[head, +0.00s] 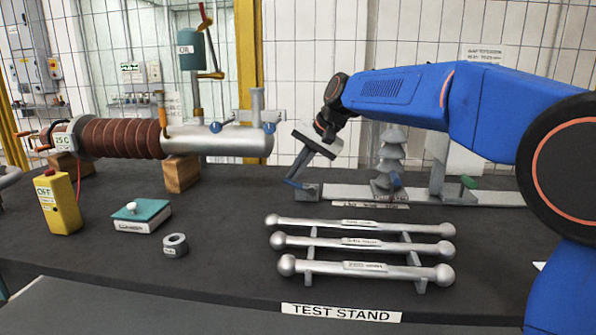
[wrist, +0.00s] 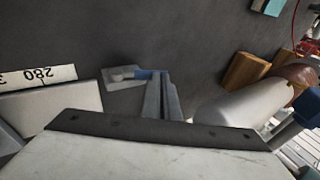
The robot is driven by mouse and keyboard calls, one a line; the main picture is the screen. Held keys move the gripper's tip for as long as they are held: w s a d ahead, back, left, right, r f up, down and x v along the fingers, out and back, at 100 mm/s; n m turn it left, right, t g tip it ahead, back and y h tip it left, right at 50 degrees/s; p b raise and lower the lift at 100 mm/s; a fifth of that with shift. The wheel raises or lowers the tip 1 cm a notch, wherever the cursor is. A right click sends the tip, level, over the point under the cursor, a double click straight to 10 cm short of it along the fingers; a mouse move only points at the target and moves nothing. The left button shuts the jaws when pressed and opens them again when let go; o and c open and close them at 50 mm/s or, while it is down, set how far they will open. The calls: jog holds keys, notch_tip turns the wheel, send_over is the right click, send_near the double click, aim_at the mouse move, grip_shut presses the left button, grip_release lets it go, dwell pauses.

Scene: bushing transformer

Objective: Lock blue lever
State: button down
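The blue lever (head: 292,183) sits at the left end of the grey rail (head: 345,192), beside a small grey end block (head: 309,192). My gripper (head: 298,170) reaches down to it from above, tilted, with its fingers close together at the lever. In the wrist view, the narrow grey fingers of my gripper (wrist: 160,82) meet the blue lever (wrist: 143,74), which joins the grey block (wrist: 118,80). The fingers look shut on the lever's end; the fingertips partly hide it.
Three silver bars (head: 360,242) lie in front. The silver and brown bushing (head: 215,142) rests on wooden blocks (head: 182,174) at left. Dark tabletop is free between them.

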jog(key=shift+a+f, duration=0.1)
jog(key=shift+f, duration=0.1)
dwell(0.3)
jog(key=a+r+v, duration=0.1)
jog(key=a+v, duration=0.1)
jog(key=v, duration=1.2)
jog(key=shift+a+r, duration=0.15)
jog(key=shift+r, duration=0.1)
